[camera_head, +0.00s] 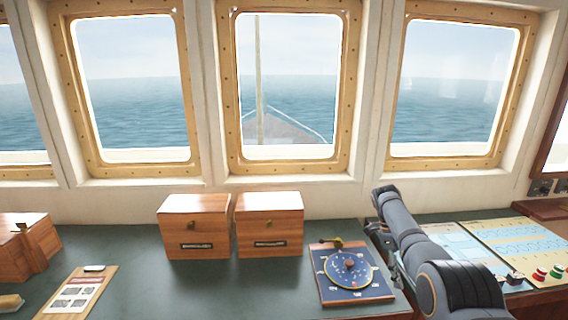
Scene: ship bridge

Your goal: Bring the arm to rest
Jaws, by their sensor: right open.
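My right arm comes in from the lower right and reaches over the console. My right gripper (382,246) hangs at the arm's far end, just right of the blue dial panel (326,284), and is partly hidden by the arm. It is open, and I see nothing held in it. I cannot tell how high it is above the counter. My left gripper is not in view.
Two wooden boxes (193,228) (269,226) stand on the dark green counter (225,290). Another wooden box (22,248) and a clipboard (80,292) are at the left. A chart panel (520,240) with coloured knobs (540,273) lies right of the arm. Windows stand behind.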

